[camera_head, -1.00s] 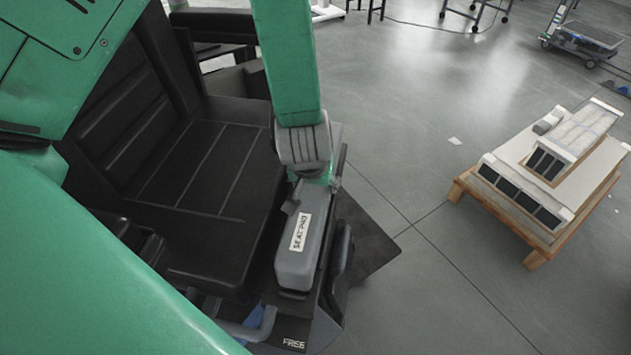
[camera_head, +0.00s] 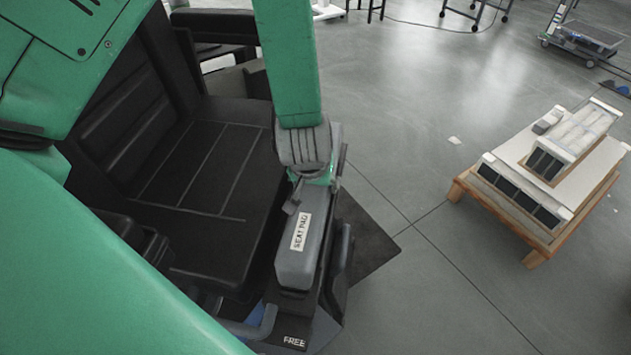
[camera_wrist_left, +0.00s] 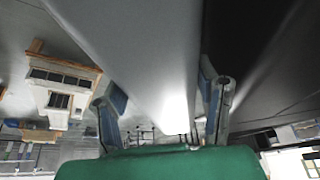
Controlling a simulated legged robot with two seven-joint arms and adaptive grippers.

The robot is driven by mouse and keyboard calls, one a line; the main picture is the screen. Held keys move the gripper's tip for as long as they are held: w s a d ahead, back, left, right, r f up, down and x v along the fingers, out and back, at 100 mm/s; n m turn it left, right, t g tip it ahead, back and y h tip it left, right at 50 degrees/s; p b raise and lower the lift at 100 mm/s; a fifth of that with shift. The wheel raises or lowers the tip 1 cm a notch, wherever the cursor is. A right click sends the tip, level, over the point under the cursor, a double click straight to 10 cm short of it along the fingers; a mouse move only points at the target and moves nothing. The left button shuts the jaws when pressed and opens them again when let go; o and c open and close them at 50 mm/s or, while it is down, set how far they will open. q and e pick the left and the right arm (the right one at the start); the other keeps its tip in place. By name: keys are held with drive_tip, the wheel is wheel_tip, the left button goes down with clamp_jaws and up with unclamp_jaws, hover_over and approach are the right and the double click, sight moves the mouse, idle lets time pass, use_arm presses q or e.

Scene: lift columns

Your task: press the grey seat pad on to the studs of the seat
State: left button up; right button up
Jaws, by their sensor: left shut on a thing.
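The grey seat pad (camera_head: 294,262) is a long block with a white "SEAT PAD" label on top. In the head view it lies along the right side of the black seat (camera_head: 195,205). My left gripper (camera_head: 302,196) is at its far end and shut on it. In the left wrist view the pad (camera_wrist_left: 150,55) runs between the two fingers of the left gripper (camera_wrist_left: 158,92). The studs are not visible, and I cannot tell whether the pad touches what is under it. My right gripper is not in view.
A dark part with a "FREE" label (camera_head: 294,342) is below the pad's near end. A low wooden pallet (camera_head: 535,260) with white and dark units stands on the floor at right. A wheeled cart (camera_head: 585,40) is at the back right.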

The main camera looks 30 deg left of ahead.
use_arm(q)
drive_tip(key=shift+s+f, duration=0.15)
drive_tip(key=shift+s, duration=0.05)
drive_tip(key=o, duration=1.8)
drive_tip(key=shift+c, duration=0.2)
drive_tip(key=shift+w, duration=0.15)
drive_tip(key=o, duration=0.3)
drive_tip(key=shift+o, duration=0.8)
drive_tip(key=shift+r, duration=0.35)
drive_tip(key=shift+a+r+p, duration=0.1)
drive_tip(key=shift+p, duration=0.3)
drive_tip(key=shift+r+p, duration=0.7)
drive_tip(key=shift+p, duration=0.05)
